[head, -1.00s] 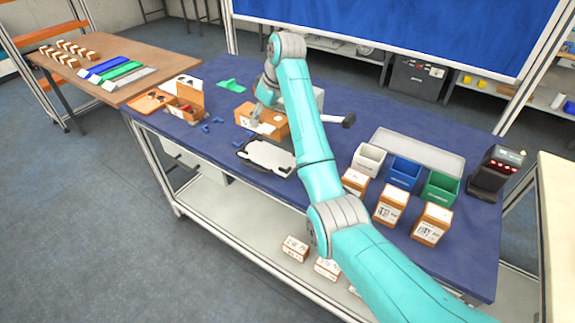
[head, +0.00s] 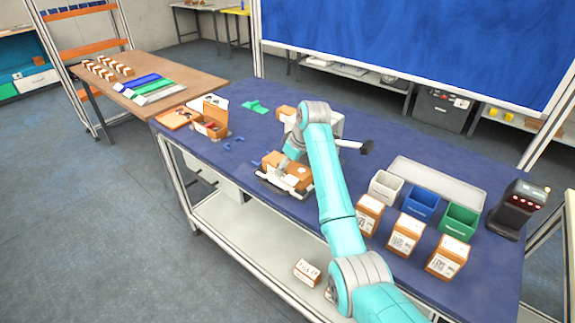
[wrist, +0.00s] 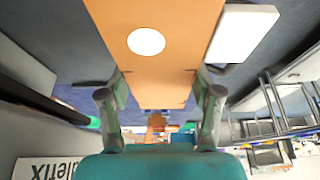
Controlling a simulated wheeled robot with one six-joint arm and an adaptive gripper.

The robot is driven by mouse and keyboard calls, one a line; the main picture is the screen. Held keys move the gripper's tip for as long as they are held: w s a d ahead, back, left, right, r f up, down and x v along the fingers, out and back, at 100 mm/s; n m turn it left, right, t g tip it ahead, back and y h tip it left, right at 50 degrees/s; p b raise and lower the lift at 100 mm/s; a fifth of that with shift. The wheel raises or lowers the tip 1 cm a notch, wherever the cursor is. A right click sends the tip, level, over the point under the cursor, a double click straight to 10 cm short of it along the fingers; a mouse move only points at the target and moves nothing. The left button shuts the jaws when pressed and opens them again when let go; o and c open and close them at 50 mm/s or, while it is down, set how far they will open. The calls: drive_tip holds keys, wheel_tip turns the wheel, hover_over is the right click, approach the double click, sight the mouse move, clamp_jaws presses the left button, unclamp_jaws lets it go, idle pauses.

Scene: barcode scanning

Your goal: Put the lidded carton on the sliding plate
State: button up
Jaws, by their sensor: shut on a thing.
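The lidded carton (head: 297,171), an orange-brown box with white label patches, is gripped by my gripper (head: 291,156). In the wrist view the carton (wrist: 155,75), with a round white label, lies between both fingers of my gripper (wrist: 160,88). The sliding plate (head: 268,182), pale with a dark edge, shows under and in front of the carton near the table's front edge. The carton covers most of it. I cannot tell whether the carton touches the plate or is just above it.
An open carton (head: 212,122) with red contents stands to the left, with small blue parts (head: 232,142) beside it. White, blue and green bins (head: 421,202) and several cartons (head: 405,236) stand to the right. A dark device (head: 518,208) is at the far right.

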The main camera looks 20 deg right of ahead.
drive_tip(key=shift+f, duration=0.1)
drive_tip(key=o, duration=1.1)
drive_tip(key=v, duration=1.2)
drive_tip(key=shift+w+r, duration=0.1)
drive_tip(key=shift+r, duration=0.1)
